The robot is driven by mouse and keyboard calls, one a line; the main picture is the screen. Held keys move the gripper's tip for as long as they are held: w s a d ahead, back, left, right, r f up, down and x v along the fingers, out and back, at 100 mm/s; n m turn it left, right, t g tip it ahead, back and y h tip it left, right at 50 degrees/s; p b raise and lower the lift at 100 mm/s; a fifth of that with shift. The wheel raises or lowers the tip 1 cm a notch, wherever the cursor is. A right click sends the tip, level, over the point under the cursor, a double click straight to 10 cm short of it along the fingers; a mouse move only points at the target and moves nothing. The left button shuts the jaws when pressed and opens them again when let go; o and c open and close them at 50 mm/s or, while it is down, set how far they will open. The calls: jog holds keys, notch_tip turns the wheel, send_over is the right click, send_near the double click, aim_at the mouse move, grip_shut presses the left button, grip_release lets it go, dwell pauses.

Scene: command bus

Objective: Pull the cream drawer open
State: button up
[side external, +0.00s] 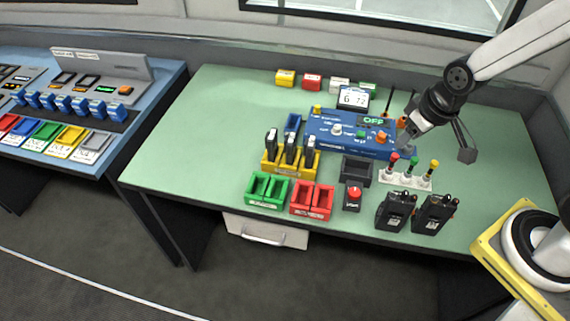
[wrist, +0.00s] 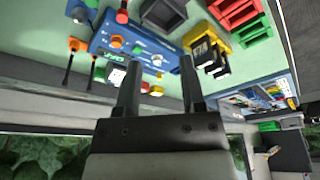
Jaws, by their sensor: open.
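The cream drawer (side external: 266,229) is under the front edge of the green table and has a pale bar handle (side external: 264,241) on its front. It looks shut or nearly so; I cannot tell exactly. My gripper (side external: 436,146) is above the right part of the table, far up and to the right of the drawer, and touches nothing. In the wrist view my gripper (wrist: 159,75) shows two dark fingers apart with nothing between them. The drawer does not clearly show in the wrist view.
The green table (side external: 200,130) holds a blue control box (side external: 325,128), a yellow rack (side external: 272,167), a green tray (side external: 267,205), a red tray (side external: 312,215), a red-button box (side external: 353,198) and two black radios (side external: 393,212). A blue console (side external: 150,85) stands left. Floor before the drawer is clear.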

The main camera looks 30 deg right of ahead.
jog(key=shift+s+d+r+m+g, duration=0.1)
jog(key=shift+s+d+m+g, duration=0.2)
jog(key=shift+s+d, duration=0.3)
jog(key=shift+r, duration=0.1)
grip_shut()
jog(key=shift+w+v, duration=0.5)
jog(key=shift+v, duration=1.65)
jog(key=w+a+r+m+t, duration=0.3)
jog(key=w+a+r+t, duration=0.15)
jog(key=w+a, duration=0.65)
jog(key=w+a+r+m+t, duration=0.3)
jog(key=w+a+t, duration=0.35)
jog(key=a, duration=0.75)
jog(key=s+a+f+m+g+h, duration=0.3)
jog(key=s+a+f+g+h, duration=0.4)
jog(key=s, duration=0.4)
notch_tip(320, 180, down, 29)
jog(key=a, duration=0.1)
jog(key=shift+s+y, duration=0.2)
jog(key=shift+y, duration=0.2)
